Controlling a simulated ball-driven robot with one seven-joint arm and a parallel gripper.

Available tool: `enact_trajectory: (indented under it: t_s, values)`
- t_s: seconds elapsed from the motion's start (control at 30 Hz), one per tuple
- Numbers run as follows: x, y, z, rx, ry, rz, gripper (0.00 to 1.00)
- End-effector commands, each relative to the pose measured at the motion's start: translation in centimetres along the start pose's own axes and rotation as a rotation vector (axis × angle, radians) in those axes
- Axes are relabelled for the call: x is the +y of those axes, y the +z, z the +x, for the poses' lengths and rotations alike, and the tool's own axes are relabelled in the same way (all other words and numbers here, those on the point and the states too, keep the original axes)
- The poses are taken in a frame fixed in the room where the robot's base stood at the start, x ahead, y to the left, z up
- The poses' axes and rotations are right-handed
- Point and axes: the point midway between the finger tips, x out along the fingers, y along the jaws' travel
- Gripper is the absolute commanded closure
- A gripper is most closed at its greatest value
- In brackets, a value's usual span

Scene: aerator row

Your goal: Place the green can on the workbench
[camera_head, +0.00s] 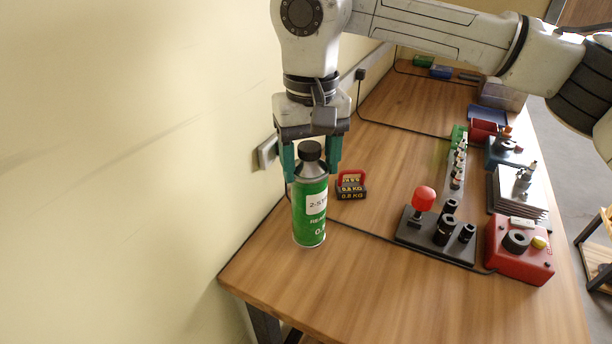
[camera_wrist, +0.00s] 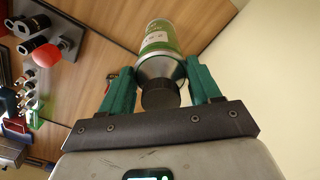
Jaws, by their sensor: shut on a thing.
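The green can (camera_head: 310,212), with a white label and a black cap, is upright at the left end of the wooden workbench (camera_head: 345,290). My gripper (camera_head: 311,170) points down, with its green fingers on either side of the can's upper part, shut on it. In the wrist view the can (camera_wrist: 161,42) sits between the fingers (camera_wrist: 160,85), cap toward the camera. I cannot tell whether the can's base touches the bench or is slightly above it.
A black block with a red handle (camera_head: 351,187) stands just right of the can. A black holder (camera_head: 436,240) with sockets and a red knob, and a red box (camera_head: 519,250), stand further right. The bench front is clear. A wall (camera_head: 120,170) is at left.

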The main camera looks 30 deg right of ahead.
Motion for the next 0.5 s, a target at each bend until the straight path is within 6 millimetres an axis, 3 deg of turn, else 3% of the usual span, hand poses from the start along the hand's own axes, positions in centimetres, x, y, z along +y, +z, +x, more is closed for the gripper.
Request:
enact_trajectory:
  t_s: [0.33, 0.5]
  values:
    - [-0.5, -0.6, 3.7, -0.002, -0.001, 0.000, 0.93]
    - [-0.5, -0.6, 4.0, 0.002, -0.001, -0.001, 0.93]
